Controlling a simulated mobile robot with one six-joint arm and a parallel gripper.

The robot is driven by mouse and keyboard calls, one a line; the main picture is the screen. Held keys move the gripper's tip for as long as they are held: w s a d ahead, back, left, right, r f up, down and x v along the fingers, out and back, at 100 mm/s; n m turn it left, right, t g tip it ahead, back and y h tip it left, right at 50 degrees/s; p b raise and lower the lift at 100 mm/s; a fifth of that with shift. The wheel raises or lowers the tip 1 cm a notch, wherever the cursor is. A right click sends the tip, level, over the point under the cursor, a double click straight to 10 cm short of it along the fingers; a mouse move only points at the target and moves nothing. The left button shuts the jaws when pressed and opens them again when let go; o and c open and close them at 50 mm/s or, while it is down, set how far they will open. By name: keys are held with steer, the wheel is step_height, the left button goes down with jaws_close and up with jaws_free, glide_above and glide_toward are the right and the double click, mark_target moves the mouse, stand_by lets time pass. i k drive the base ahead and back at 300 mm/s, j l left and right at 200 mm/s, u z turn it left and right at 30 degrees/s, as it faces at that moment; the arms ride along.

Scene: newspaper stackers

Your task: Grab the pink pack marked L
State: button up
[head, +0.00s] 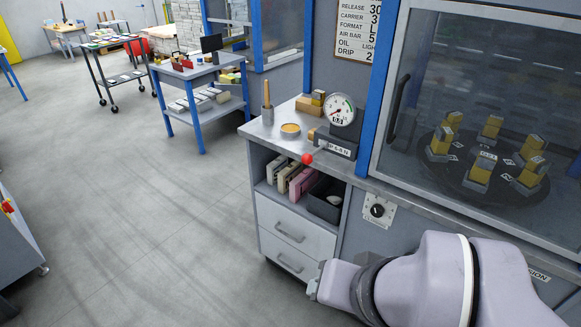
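A pink pack (303,184) stands upright on the open shelf of the grey cabinet, under its counter. It is to the right of several cream and brown upright packs (285,174) and left of a dark open bin (325,201). No letter on the pink pack can be read from here. My arm comes in at the lower right, in front of and below the shelf. I cannot make out any gripper fingers. The arm is apart from the packs in the picture.
On the counter (264,131) stand a round gauge (342,109), a red-knobbed lever (307,159), a shallow tin (290,130) and a brush pot (267,114). Drawers (290,232) lie below the shelf. A glazed cabinet (490,100) stands right. Open floor lies left.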

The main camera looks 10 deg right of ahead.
mark_target(303, 183)
steer(key=i+j+z, duration=0.3)
steer(key=j+z, duration=0.2)
steer(key=j, duration=0.45)
steer(key=i+j+z, duration=0.1)
steer(key=j+z, duration=0.4)
steer(key=j, duration=0.5)
steer(key=j+z, duration=0.45)
steer(key=j, duration=0.6)
steer(key=i, duration=0.5)
steer(key=j+z, duration=0.05)
